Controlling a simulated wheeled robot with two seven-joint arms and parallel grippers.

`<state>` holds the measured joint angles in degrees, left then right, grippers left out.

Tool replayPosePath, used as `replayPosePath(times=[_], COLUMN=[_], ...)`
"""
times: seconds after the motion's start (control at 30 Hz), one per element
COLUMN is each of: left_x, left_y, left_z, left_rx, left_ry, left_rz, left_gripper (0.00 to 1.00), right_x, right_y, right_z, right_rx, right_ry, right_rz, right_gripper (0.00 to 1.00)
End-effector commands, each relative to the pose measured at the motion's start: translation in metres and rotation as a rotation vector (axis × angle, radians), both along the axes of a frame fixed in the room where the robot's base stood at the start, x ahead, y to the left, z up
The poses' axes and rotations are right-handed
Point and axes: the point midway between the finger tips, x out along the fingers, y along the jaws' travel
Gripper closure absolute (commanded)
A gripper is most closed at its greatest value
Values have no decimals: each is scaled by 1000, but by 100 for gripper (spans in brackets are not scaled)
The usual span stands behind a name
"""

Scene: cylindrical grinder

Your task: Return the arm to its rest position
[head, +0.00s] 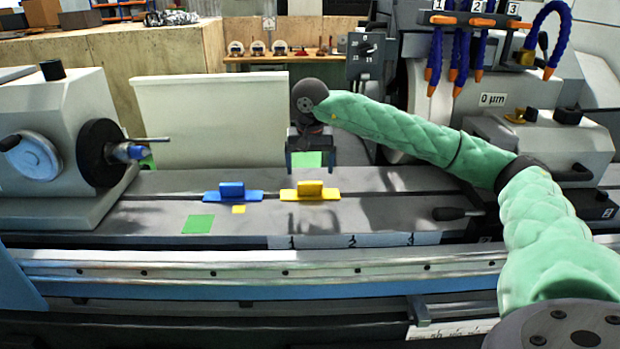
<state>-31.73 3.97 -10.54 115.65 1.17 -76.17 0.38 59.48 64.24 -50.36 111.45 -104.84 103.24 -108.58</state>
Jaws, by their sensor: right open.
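My right arm (400,132) comes in from the lower right, bends at the elbow and reaches left over the grinder table (370,190). My right gripper (306,160) points down, open and empty, above and behind the yellow block (310,191). A green patch shows between its fingers. The blue block (233,192) sits to the left of the yellow one on the table. My left gripper is not in view.
The grey tailstock (60,145) stands at left with a spindle pointing right. Blue coolant hoses (460,50) hang at upper right above the grinder housing (540,145). A green square (198,224) lies at the table's front. A black lever (455,213) sticks out near my forearm.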

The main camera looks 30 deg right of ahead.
Motion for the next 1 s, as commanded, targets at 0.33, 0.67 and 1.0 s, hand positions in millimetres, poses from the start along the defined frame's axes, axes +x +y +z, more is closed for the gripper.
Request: replayPosePath(times=[0.33,0.67,1.0], left_x=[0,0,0], left_y=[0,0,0], left_z=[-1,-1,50], left_rx=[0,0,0], left_ry=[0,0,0], left_rz=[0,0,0], left_gripper=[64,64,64], right_x=[-1,-1,-1], right_y=[1,0,0], right_z=[7,8,59], right_rx=[0,0,0], right_ry=[0,0,0], right_rz=[0,0,0], right_gripper=[11,11,11])
